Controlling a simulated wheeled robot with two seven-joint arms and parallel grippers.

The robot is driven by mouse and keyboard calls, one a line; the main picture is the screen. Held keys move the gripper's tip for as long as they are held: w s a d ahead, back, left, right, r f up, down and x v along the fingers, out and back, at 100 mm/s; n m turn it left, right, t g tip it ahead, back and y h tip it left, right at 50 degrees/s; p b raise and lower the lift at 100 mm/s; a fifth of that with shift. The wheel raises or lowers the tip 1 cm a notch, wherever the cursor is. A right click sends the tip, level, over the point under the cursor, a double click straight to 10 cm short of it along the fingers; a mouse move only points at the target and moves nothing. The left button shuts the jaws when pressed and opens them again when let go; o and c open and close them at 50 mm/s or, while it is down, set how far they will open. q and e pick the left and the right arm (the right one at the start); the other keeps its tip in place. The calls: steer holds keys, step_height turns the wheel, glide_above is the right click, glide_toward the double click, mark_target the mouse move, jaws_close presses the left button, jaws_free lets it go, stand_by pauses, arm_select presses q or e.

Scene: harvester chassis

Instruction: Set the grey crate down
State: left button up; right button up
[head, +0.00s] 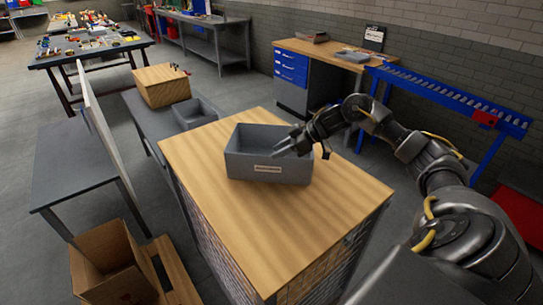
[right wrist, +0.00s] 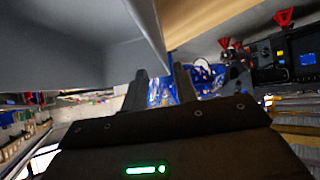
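The grey crate (head: 268,168) is an empty open box with a pale label on its front wall. It appears to sit level on the wooden top (head: 270,225) of a cabinet, though the contact under it is hidden. My right gripper (head: 283,148) is at the crate's right side, its fingers reaching over the right rim. In the right wrist view the two fingers (right wrist: 160,85) stand apart with a gap between them. The grey crate wall (right wrist: 70,50) fills the upper left there, its edge running down towards the gap. Whether either finger touches it cannot be told. My left gripper is not in view.
The wooden top is clear in front of the crate. A smaller grey bin (head: 195,113) and a wooden box (head: 162,86) stand on a grey bench to the left. A blue rack (head: 450,95) stands at the right.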

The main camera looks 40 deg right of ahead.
mark_target(268, 157)
steer(key=p+x, duration=0.1)
steer(key=x, duration=0.1)
steer(key=p+x, duration=0.1)
steer(key=x, duration=0.1)
steer(key=shift+a+f+p, duration=0.2)
steer(key=shift+a+p, duration=0.15)
steer(key=shift+a, duration=0.15)
steer(key=shift+w+f, duration=0.15)
jaws_close()
stand_by(0.9)
